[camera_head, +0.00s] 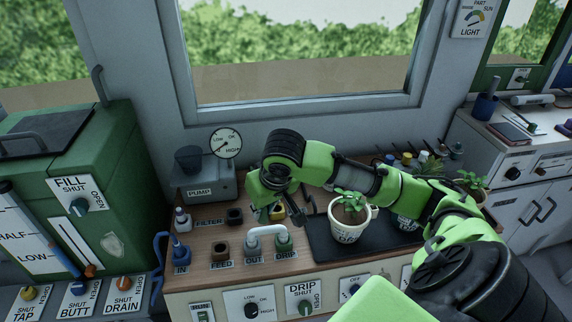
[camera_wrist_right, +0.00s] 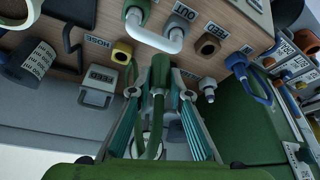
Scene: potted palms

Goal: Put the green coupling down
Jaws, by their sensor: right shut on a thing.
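The green coupling (camera_wrist_right: 159,74) is held between the fingers of my right gripper (camera_wrist_right: 160,98) in the wrist view. A green hose (camera_wrist_right: 152,130) runs back from it toward the wrist. In the head view my right gripper (camera_head: 272,195) is over the back of the wooden bench top (camera_head: 210,203); its fingers and the coupling are largely hidden there by the arm. In the wrist view a yellow fitting (camera_wrist_right: 122,52) stands by the HOSE label, apart from the held coupling. My left gripper is not in view.
A white bridging pipe (camera_head: 266,231) joins the OUT and DRIP fittings. A blue hose coupling (camera_head: 181,250) stands at IN, a brown FEED socket (camera_head: 222,248) beside it. A potted plant (camera_head: 348,232) stands on a dark mat (camera_head: 322,249) under my arm. The pump (camera_head: 206,183) is at back left.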

